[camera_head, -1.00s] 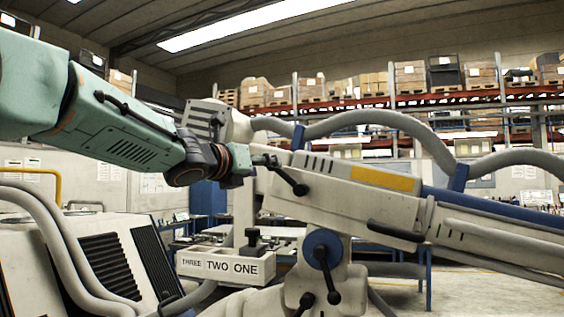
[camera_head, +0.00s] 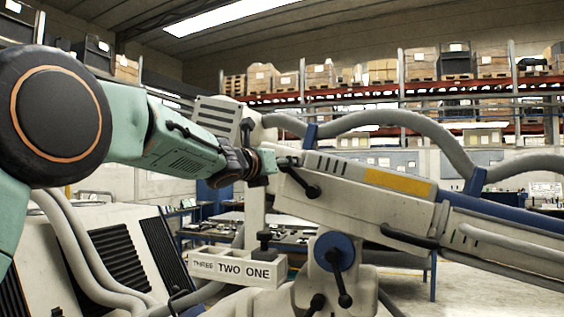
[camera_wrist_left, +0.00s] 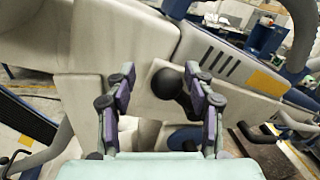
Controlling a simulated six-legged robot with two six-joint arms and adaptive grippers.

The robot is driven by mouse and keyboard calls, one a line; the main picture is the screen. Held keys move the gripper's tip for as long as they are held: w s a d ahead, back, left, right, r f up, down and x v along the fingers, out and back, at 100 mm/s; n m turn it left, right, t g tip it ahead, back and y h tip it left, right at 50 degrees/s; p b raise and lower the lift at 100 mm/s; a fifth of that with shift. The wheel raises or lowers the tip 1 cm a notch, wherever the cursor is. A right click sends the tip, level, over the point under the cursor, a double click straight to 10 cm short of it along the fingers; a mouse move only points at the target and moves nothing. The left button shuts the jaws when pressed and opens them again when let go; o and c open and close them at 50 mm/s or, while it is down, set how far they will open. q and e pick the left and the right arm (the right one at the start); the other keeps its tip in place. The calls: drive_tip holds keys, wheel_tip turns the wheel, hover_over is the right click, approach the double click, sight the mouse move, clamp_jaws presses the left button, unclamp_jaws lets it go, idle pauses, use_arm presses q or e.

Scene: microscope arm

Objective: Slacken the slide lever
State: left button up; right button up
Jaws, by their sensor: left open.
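The microscope arm (camera_head: 335,195) is a pale beam sloping down to the right, with several black levers. One black lever (camera_head: 312,191) with a round knob is on its upper left end. Another (camera_head: 344,298) hangs from a blue hub. No label shows which is the slide lever. My left gripper (camera_head: 265,162) is just left of the upper lever. In the left wrist view, my open left gripper (camera_wrist_left: 160,72) has its fingers on either side of a black knob (camera_wrist_left: 167,82); I cannot tell whether they touch it. My right gripper is not in view.
A white block (camera_head: 238,268) marked THREE, TWO, ONE with a black knob (camera_head: 264,240) is below my gripper. A black handle (camera_head: 410,236) is on the beam's side. Thick grey hoses (camera_head: 400,118) arch behind it. A pale vented housing (camera_head: 85,235) is at left.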

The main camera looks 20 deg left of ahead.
use_arm(q)
drive_tip(key=shift+w+a+f, duration=0.1)
drive_tip(key=shift+a+f, duration=0.05)
drive_tip(key=shift+d, duration=0.4)
drive_tip(key=shift+c, duration=0.3)
drive_tip(key=shift+d+r, duration=0.2)
drive_tip(key=shift+d, duration=0.35)
drive_tip(key=c, duration=0.3)
drive_tip(key=shift+a+f, duration=0.1)
drive_tip(key=shift+a, duration=0.55)
drive_tip(key=c, duration=0.4)
drive_tip(key=shift+d, duration=0.2)
clamp_jaws()
